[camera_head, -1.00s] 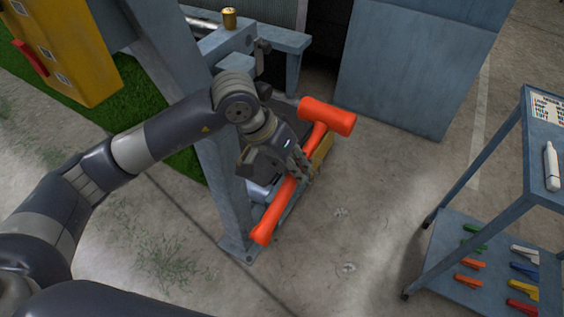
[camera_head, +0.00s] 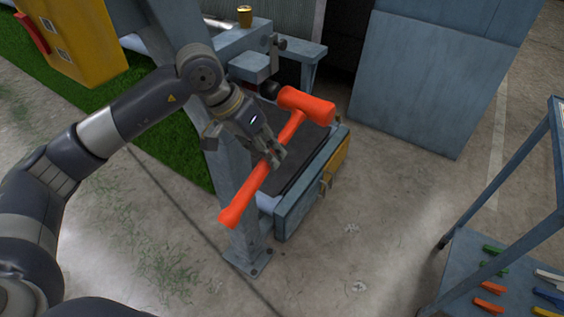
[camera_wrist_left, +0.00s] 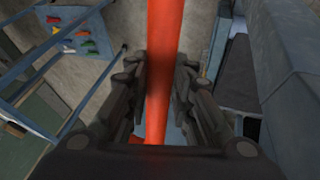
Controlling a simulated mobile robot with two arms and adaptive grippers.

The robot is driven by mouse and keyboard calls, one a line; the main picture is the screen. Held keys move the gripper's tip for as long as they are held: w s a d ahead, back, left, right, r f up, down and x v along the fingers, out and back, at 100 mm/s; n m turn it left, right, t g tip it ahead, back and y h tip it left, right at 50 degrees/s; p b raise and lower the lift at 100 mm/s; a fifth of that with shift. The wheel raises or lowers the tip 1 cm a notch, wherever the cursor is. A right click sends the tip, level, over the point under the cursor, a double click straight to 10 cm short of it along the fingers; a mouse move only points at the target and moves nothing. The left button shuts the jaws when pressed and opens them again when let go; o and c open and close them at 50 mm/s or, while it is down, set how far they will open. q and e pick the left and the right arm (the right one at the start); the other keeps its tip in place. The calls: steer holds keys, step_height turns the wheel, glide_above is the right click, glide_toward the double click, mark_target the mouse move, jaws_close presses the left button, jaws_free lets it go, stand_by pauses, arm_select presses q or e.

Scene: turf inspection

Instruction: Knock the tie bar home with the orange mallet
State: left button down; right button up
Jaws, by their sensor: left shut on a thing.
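The orange mallet (camera_head: 258,184) is in my left gripper (camera_head: 275,156). Its fingers are shut on the middle of the handle. The mallet's head (camera_head: 305,105) points up and right in the head view, and its butt end points down and left, in front of the blue-grey post. In the left wrist view the orange handle (camera_wrist_left: 161,60) runs between the two fingers (camera_wrist_left: 160,95). The mallet is held above the low blue-grey box at the machine's foot. I cannot tell for sure which machine part is the tie bar. My right gripper is not in view.
The blue-grey box (camera_head: 297,205) has a yellow part (camera_head: 335,170) on its front. A post (camera_head: 240,215) stands beside it. A yellow control box (camera_head: 75,40) is at upper left. A cart (camera_head: 470,270) with several coloured pegs stands at lower right. Concrete floor between is clear.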

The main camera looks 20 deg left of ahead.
arm_select(q)
steer(key=shift+s+d+r, duration=0.15)
steer(key=shift+d+r, duration=0.05)
steer(key=shift+d, duration=0.3)
steer(key=s+d+b, duration=0.1)
steer(key=s+d, duration=0.1)
steer(key=d, duration=0.5)
steer(key=shift+s+r+b, duration=0.15)
steer(key=shift+s+b, duration=0.05)
steer(key=shift+b, duration=0.1)
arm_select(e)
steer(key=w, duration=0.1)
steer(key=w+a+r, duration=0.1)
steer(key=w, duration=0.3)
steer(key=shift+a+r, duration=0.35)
arm_select(q)
steer(key=w+a+b, duration=0.3)
steer(key=a+b, duration=0.1)
steer(key=a, duration=0.5)
steer(key=shift+a, duration=0.4)
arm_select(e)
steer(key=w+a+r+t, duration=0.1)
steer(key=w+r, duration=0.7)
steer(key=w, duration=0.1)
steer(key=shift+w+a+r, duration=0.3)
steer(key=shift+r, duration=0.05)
arm_select(q)
steer(key=shift+w, duration=0.1)
